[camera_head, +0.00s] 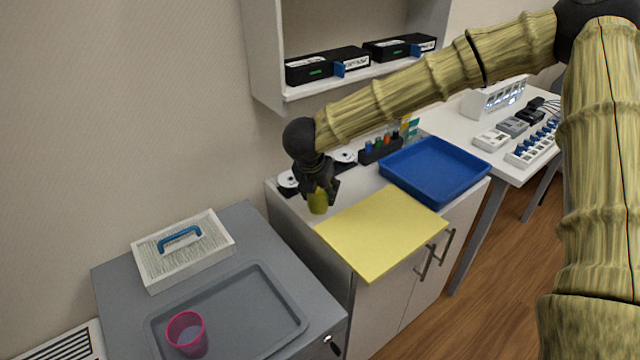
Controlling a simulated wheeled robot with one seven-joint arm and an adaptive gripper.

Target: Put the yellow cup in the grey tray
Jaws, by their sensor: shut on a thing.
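The yellow cup (317,203) is in my gripper (318,192), at the left end of the white cabinet top. The gripper points down and is shut on the cup, hiding its upper part. I cannot tell whether the cup's base touches the cabinet top. The grey tray (256,283) lies on the grey cabinet in the lower left, to the left of and nearer than my gripper. A pink cup (187,335) stands in the tray's front left part; the rest of the tray is bare.
A white box with a blue handle (185,248) sits behind the tray. A yellow sheet (383,230) and a blue tray (434,170) lie right of my gripper. A shelf holding black boxes (328,66) hangs above. A gap separates the two cabinets.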

